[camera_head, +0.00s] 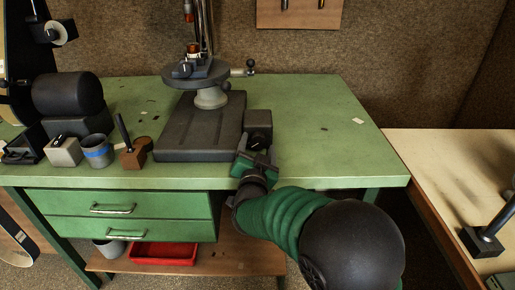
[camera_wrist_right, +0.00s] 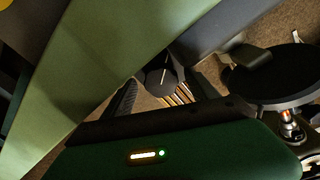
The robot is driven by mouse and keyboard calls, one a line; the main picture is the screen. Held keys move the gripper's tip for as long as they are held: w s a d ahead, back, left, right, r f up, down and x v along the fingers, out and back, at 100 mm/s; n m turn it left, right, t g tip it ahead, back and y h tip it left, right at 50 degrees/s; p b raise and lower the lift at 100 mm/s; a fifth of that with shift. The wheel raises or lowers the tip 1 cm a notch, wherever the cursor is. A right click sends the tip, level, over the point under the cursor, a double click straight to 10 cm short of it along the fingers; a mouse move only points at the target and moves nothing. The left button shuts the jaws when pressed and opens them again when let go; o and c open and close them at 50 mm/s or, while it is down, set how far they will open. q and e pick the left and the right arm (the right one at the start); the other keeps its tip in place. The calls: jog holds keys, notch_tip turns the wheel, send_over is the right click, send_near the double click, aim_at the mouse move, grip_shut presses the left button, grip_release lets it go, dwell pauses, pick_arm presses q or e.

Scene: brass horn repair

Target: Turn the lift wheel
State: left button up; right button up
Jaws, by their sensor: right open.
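The bench machine has a dark base (camera_head: 195,140), a round grey table (camera_head: 180,79) on a pale pedestal, and an upright column behind. A small crank with a black ball knob (camera_head: 250,63) sticks out right of the round table. A dark box (camera_head: 258,122) stands at the base's right side. No part is clearly marked as the lift wheel. My right gripper (camera_head: 257,158) is open, just in front of the box. In the wrist view, a dark round knob with a pale line (camera_wrist_right: 163,77) shows beyond my fingers; contact cannot be told. My left gripper is out of view.
The green bench (camera_head: 320,120) is mostly clear on the right. A red tray (camera_head: 165,254) lies below.

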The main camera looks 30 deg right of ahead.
jog(key=shift+a, duration=0.1)
jog(key=c, duration=1.4)
jog(key=shift+o, duration=0.2)
jog(key=m+b, duration=0.4)
jog(key=m, duration=0.1)
jog(key=shift+f+m+y, duration=0.1)
jog(key=shift+m+y, duration=0.2)
jog(key=m+b, duration=0.3)
jog(key=m, duration=0.1)
jog(key=m+y+b, duration=0.1)
jog(key=m+b, duration=0.4)
jog(key=shift+f, duration=0.1)
jog(key=m+b, duration=0.2)
jog(key=m, duration=0.1)
jog(key=shift+b, duration=0.3)
jog(key=shift+s+m+b, duration=0.1)
jog(key=shift+m+b, duration=0.45)
jog(key=shift+m, duration=0.15)
